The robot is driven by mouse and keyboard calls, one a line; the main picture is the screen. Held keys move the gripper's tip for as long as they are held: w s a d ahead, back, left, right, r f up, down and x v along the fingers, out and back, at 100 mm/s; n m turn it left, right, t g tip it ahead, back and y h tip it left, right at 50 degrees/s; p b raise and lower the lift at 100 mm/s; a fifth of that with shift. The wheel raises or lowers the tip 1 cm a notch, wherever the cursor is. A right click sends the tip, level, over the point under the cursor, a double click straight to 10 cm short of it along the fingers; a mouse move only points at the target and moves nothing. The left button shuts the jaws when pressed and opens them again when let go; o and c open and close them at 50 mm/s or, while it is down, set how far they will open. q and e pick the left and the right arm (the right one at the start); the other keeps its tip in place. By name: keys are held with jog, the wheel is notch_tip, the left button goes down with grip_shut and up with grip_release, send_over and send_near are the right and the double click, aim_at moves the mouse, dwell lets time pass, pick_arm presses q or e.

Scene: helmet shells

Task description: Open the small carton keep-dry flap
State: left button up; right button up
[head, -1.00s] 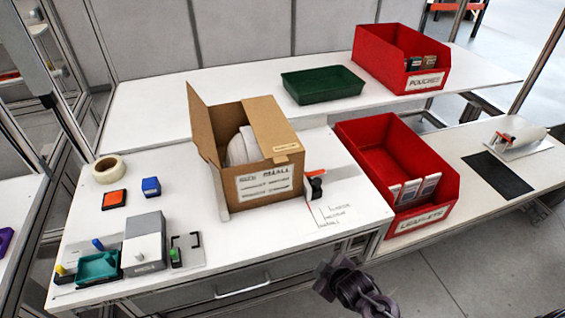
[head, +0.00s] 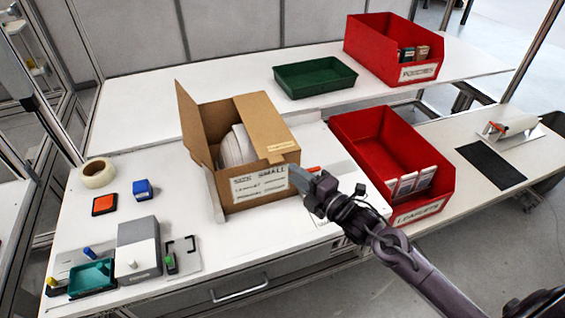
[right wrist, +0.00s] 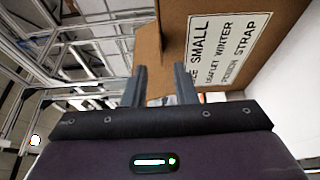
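The small carton (head: 262,168) stands on the white table with a "SIZE SMALL" label on its front. Its left flap (head: 197,125) stands up. Its right flap (head: 265,122) lies over the right part of the opening, with a small tab at its front corner. A white shell (head: 236,147) shows inside. My right gripper (head: 306,180) is at the carton's front right corner. In the right wrist view its two fingers (right wrist: 160,88) are apart, with a cardboard edge beyond them; contact is unclear. The label (right wrist: 228,48) shows there too. My left gripper is out of view.
A red bin (head: 392,165) stands right of the carton, close to my right arm. A green tray (head: 315,77) and another red bin (head: 395,50) are behind. Tape (head: 97,173), ink pads and a grey box (head: 139,247) are at left.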

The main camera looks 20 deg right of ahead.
jog(key=p+x, duration=0.1)
jog(key=x, duration=0.4)
jog(key=shift+w+a, duration=0.15)
jog(key=shift+w, duration=0.2)
jog(key=shift+c, duration=0.4)
grip_shut()
jog(key=shift+f, duration=0.1)
dwell(0.6)
